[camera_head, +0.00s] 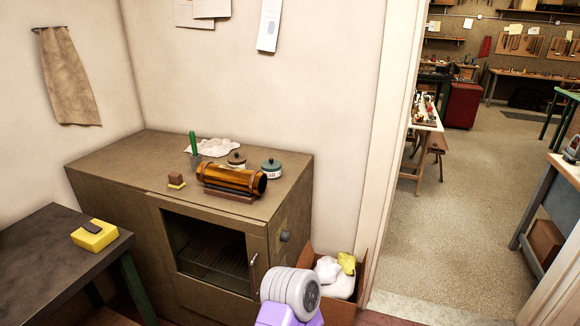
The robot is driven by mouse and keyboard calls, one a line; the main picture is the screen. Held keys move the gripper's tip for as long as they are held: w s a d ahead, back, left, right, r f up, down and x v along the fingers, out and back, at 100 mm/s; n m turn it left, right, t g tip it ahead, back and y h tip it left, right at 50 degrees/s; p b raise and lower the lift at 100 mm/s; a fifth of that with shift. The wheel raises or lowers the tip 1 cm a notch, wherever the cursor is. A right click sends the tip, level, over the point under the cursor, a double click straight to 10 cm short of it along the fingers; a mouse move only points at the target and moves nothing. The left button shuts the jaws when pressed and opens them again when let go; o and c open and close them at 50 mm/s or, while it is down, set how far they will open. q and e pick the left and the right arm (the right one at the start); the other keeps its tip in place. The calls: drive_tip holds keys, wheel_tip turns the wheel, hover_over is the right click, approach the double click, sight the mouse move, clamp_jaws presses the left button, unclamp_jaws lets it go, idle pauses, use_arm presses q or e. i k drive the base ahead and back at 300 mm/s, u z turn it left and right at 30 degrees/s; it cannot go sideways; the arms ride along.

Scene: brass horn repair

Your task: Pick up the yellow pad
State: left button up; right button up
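A yellow pad-like block (95,236) lies on the dark table (40,270) at the lower left. Neither of my grippers shows in the head view. A grey and purple part of my arm is at the bottom middle, apart from both yellow things.
A brass tube (232,179) on a support, two lidded jars, a green-handled tool (194,146) and a white cloth (213,147) are on the cabinet. A cardboard box (362,270) holding white and yellow rags stands beside it. Open floor (450,230) lies through the doorway.

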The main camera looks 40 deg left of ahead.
sight(176, 180)
drive_tip(key=z, duration=1.85)
drive_tip(key=k, duration=1.85)
drive_tip(key=u, duration=2.55)
drive_tip(key=i, duration=1)
drive_tip(key=u, duration=0.1)
drive_tip(key=k, duration=0.45)
drive_tip(key=z, duration=1.1)
drive_tip(key=i, duration=0.5)
drive_tip(key=u, duration=0.65)
